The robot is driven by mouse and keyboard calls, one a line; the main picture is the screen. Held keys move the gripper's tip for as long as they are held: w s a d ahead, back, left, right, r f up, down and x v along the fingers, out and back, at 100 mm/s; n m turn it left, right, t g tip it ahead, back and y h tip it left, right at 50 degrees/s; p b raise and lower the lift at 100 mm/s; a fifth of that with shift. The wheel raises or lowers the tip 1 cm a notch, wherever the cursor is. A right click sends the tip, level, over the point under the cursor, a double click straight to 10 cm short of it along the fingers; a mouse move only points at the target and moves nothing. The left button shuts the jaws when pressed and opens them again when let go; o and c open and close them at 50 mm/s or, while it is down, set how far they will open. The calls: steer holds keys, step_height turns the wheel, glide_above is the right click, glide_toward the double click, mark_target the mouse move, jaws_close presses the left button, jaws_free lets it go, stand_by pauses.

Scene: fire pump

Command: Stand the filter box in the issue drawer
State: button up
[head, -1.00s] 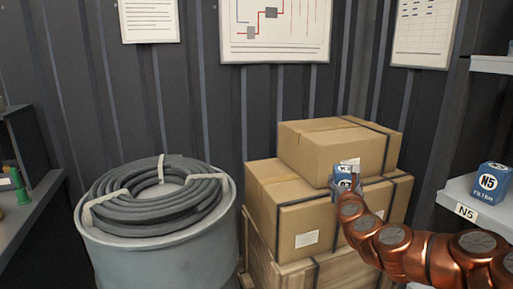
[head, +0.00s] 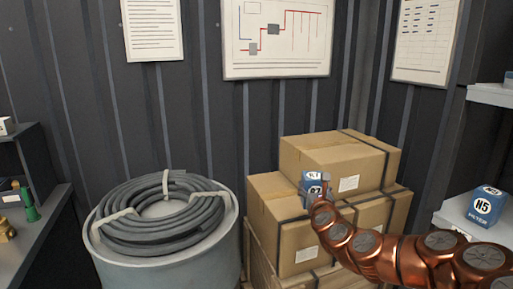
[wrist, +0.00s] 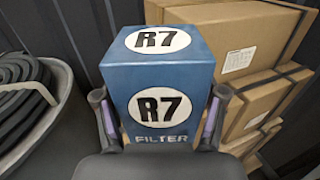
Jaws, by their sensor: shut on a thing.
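The filter box (wrist: 160,85) is blue, with white ovals marked R7 on its top and front and the word FILTER below. In the wrist view it sits upright between the two fingers of my gripper (wrist: 163,125), which is shut on its sides. In the head view the box (head: 311,183) is held at the end of my copper arm, in front of the stacked cartons. My gripper (head: 320,200) is small there and partly hidden by the arm. I see no issue drawer in either view.
Strapped cartons (head: 275,200) are stacked behind the held box. A drum (head: 165,265) with a coiled hose (head: 160,210) stands to the left. At right, another blue box marked N5 (head: 485,207) sits on a shelf. A dark shelf (head: 30,235) with small fittings is at far left.

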mark_target(315, 175)
step_height(315, 175, up, 7)
steer(key=p, duration=0.5)
steer(key=shift+r+p, duration=0.15)
steer(key=shift+p, duration=0.2)
